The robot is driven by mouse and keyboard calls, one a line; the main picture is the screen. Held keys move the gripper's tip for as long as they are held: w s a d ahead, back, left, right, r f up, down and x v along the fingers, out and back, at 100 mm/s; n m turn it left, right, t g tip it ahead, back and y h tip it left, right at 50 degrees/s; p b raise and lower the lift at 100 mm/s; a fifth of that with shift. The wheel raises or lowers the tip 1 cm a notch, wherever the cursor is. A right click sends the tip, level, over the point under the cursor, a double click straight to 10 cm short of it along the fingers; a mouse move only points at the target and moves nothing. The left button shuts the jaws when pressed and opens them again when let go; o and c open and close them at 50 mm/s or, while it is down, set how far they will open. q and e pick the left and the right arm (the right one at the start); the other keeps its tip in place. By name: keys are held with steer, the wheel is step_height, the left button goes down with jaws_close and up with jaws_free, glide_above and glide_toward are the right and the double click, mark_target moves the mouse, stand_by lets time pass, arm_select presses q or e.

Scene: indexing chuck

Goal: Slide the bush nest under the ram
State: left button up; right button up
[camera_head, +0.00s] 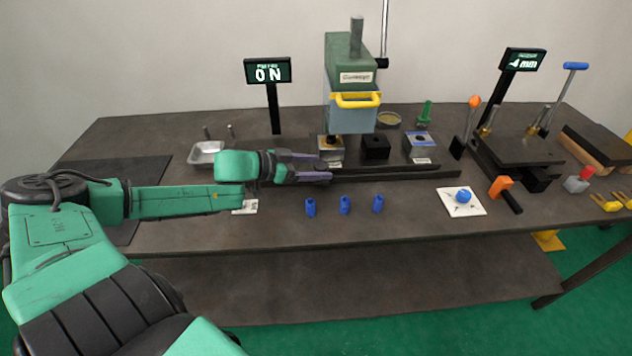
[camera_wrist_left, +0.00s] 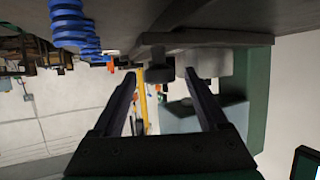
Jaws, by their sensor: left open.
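The press ram (camera_head: 350,115) is a grey-blue block with a yellow bar, under a green press head. Three nest blocks stand in a row along a dark rail (camera_head: 400,173): a tan one (camera_head: 330,143) below the ram's left side, a black one (camera_head: 376,142) just right of it, and a grey one with a blue top (camera_head: 421,142) further right. I cannot tell which is the bush nest; their labels are too small to read. My left gripper (camera_head: 325,166) is open in front of the tan block. In the left wrist view its fingers (camera_wrist_left: 161,78) are apart, with a dark knob-like part (camera_wrist_left: 159,70) showing between them.
A white pad (camera_head: 461,202) with a blue piece lies to the right. A metal tray (camera_head: 206,152) and a sign (camera_head: 268,71) are left of the press. A second fixture (camera_head: 522,150) stands at the right.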

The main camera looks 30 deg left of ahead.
arm_select(q)
steer(key=shift+w, duration=0.15)
jaws_close()
steer(key=shift+d, duration=0.1)
stand_by(1.4)
